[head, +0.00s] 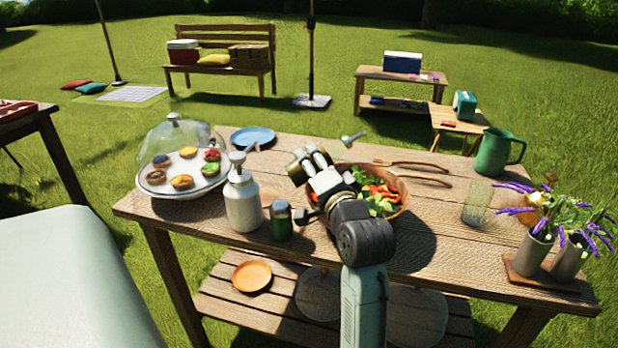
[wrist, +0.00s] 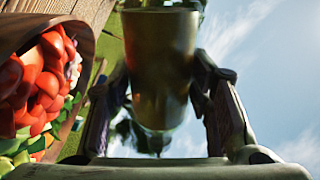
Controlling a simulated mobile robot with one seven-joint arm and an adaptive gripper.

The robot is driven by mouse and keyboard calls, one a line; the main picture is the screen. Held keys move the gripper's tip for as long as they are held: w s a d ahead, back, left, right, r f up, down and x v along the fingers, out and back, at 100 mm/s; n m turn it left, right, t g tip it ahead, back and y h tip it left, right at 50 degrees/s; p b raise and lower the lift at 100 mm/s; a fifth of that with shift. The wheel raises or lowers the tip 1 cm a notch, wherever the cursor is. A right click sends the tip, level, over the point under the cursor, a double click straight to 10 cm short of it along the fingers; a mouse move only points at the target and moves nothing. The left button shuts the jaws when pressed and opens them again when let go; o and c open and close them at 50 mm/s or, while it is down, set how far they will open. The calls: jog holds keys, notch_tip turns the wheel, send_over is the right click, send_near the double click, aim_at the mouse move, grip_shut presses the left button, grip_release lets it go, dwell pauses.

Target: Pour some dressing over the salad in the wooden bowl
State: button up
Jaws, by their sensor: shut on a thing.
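The wooden bowl (head: 397,211) stands on the garden table, with green leaves and red and orange pieces of salad (head: 378,196) in it. My gripper (head: 312,163) is over the bowl's left rear side and partly covers it. In the wrist view, its fingers close on both sides of a dark, olive-brown bottle (wrist: 160,70). The bottle looks tipped onto its side, since the bowl shows upright at the left and sky at the right. Its mouth is not clearly seen, and I see no stream of dressing. Salad also fills the bowl in the wrist view (wrist: 38,85).
A white pump bottle (head: 243,203) and a small dark green jar (head: 281,221) stand left of the bowl. A domed cake stand (head: 180,190) is farther left. Wooden servers (head: 425,180), a clear glass (head: 477,203), a green pitcher (head: 493,153) and flower pots (head: 533,254) are right.

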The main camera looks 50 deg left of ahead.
aim_at(339, 154)
jog(key=shift+w+d+f+n+b, duration=0.2)
jog(key=shift+w+n+b, duration=0.15)
jog(key=shift+n+b, duration=0.35)
jog(key=w+r+n, duration=0.1)
jog(key=n, duration=0.1)
jog(key=w+d+r+n, duration=0.1)
jog(key=shift+w+d+n, duration=0.1)
jog(key=shift+w+n, duration=0.25)
jog(key=shift+n, duration=0.05)
jog(key=shift+w+d+r+n, duration=0.25)
jog(key=shift+w+r+n, duration=0.25)
jog(key=shift+n, duration=0.4)
notch_tip(339, 154, up, 5)
jog(key=n+p, duration=0.1)
jog(key=n, duration=0.5)
jog(key=shift+w+f, duration=0.1)
jog(key=shift+w, duration=0.05)
